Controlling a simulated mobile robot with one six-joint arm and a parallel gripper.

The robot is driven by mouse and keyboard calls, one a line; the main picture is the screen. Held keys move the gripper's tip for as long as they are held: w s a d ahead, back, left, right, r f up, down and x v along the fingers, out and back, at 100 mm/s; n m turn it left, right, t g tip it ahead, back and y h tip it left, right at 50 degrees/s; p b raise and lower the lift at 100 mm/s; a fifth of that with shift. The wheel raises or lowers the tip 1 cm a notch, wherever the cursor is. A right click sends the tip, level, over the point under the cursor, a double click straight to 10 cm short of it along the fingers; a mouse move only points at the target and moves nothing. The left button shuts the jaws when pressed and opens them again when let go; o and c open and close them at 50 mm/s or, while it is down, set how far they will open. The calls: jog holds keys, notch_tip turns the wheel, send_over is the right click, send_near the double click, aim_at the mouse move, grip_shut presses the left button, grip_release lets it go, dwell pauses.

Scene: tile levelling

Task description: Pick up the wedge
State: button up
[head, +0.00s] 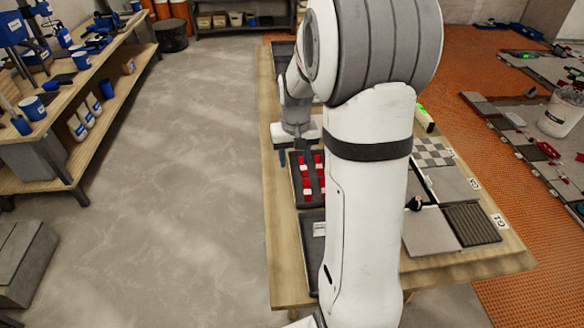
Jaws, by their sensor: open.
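Several small red pieces, which look like wedges (319,183), lie in a dark tray (297,190) on the wooden table, left of my arm. They are too small in the head view to tell their exact shape. My gripper (292,157) points down over the far left part of this tray. Its jaws are open, with nothing visible between them. Whether a fingertip touches a wedge or the tray cannot be told. My arm hides the middle of the table and perhaps part of the tray.
Grey tiles (428,231), a dark ribbed tile (472,224) and a checkered tile (433,152) lie right of my arm. A second dark tray (312,252) stands nearer. A workbench (62,135) stands left across clear grey floor. A white bucket (561,113) stands far right.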

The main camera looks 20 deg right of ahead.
jog(key=m+p, duration=0.1)
jog(key=p, duration=0.1)
send_over(306, 181)
jog(key=shift+g, duration=0.4)
notch_tip(306, 181, down, 9)
jog(key=shift+w+r, duration=0.1)
jog(key=shift+f+p, duration=0.65)
jog(key=shift+f, duration=3.3)
jog(key=c, duration=1)
